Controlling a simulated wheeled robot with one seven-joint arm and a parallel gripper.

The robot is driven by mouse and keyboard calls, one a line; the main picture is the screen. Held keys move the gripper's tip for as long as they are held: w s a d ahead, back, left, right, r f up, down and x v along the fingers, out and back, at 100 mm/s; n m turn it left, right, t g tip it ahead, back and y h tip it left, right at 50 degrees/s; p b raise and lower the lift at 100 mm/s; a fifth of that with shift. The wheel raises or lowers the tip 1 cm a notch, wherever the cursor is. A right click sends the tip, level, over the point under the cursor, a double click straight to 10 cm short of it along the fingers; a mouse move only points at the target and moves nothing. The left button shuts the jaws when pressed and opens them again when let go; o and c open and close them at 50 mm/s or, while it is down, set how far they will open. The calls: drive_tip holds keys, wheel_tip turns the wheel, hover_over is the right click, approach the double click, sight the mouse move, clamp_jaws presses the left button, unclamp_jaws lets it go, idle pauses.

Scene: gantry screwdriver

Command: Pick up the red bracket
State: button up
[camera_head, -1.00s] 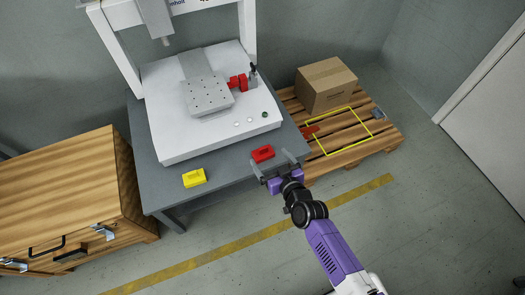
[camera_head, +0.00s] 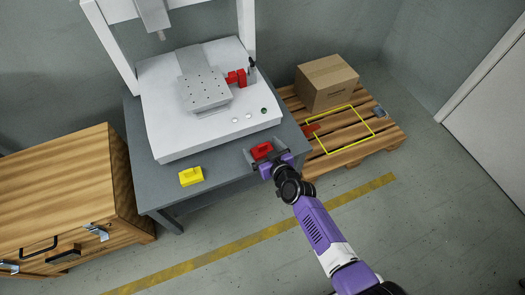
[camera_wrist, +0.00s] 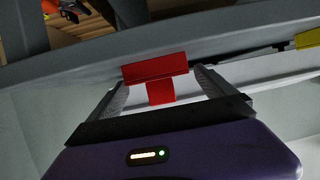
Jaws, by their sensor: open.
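The red bracket (camera_head: 261,150) lies on the grey table near its front right corner. In the wrist view the red bracket (camera_wrist: 157,75) shows as a wide bar with a narrower block, between my two fingers. My gripper (camera_head: 264,155) is open at the table edge, with its fingers on either side of the bracket. It also shows in the wrist view (camera_wrist: 158,85), with a gap between each finger and the bracket's narrow block. I cannot tell whether the fingers touch the bracket.
A yellow bracket (camera_head: 191,176) lies on the table to the left. The white gantry machine (camera_head: 170,140) stands behind, with a red part (camera_head: 236,78) on it. A pallet (camera_head: 370,148) with a cardboard box (camera_head: 326,82) is at right. A wooden cabinet (camera_head: 60,190) stands at left.

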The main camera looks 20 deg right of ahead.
drive_tip(key=shift+c, duration=0.2)
drive_tip(key=c, duration=1.4)
drive_tip(key=shift+c, duration=0.2)
drive_tip(key=shift+r, duration=0.2)
wheel_tip(320, 180, up, 18)
drive_tip(key=p, duration=1.3)
wheel_tip(320, 180, up, 5)
hover_over(262, 145)
drive_tip(key=s, duration=0.3)
drive_tip(key=f+p+v, duration=0.1)
drive_tip(key=p+v, duration=0.1)
drive_tip(key=v, duration=0.4)
drive_tip(key=s+f+p+v, duration=0.1)
drive_tip(key=p+v, duration=0.1)
drive_tip(key=v, duration=0.5)
drive_tip(key=shift+a+f+m+h+p, duration=0.25)
drive_tip(key=shift+f+m+h+p, duration=0.05)
drive_tip(key=shift+f+h+p, duration=0.1)
